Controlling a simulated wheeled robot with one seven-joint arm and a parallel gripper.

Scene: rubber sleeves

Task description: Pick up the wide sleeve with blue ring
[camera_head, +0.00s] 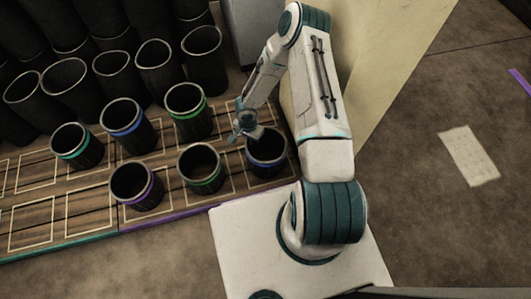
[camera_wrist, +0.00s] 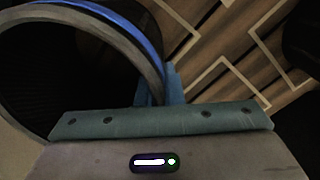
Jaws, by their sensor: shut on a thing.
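A wide black sleeve with a blue ring (camera_head: 268,172) stands upright at the right end of the wooden board. My gripper (camera_head: 256,133) is at its far left rim, shut on the sleeve's wall. In the wrist view the sleeve's grey rim and blue ring (camera_wrist: 128,27) fill the upper left, and the blue fingers of my gripper (camera_wrist: 162,90) pinch the wall. The far finger is partly hidden by the sleeve. Another sleeve with a blue ring (camera_head: 128,134) stands further left on the board.
Several plain dark sleeves (camera_head: 115,75) crowd the back left. A beige wall (camera_head: 385,75) rises behind my arm.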

